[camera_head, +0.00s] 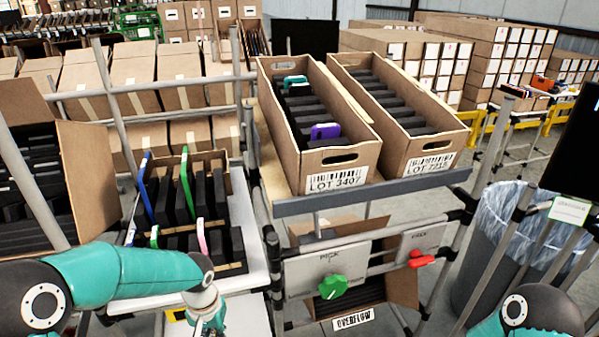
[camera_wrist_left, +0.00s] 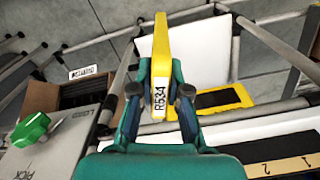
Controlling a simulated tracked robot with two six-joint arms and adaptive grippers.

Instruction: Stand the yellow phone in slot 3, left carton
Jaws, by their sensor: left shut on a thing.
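The yellow phone (camera_wrist_left: 161,60) is upright in the left wrist view, with a white label reading R534. My left gripper (camera_wrist_left: 160,92) is shut on its lower part, one finger on each side. In the head view my left arm reaches in low at the left, and its fingertips are not clearly visible. The left carton (camera_head: 345,158), labelled LOT 3407, is tilted on the stand, with black dividers inside. A teal phone stands toward its far end and a purple phone (camera_head: 325,131) near its front. Slot numbers are not readable in it. My right gripper is out of view.
The right carton (camera_head: 429,141), labelled LOT 7215, stands beside the left one. A rack with blue, green and pink phones is on the white table at left. A green knob (camera_head: 333,287) and red handle (camera_head: 422,262) stick out below the cartons.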

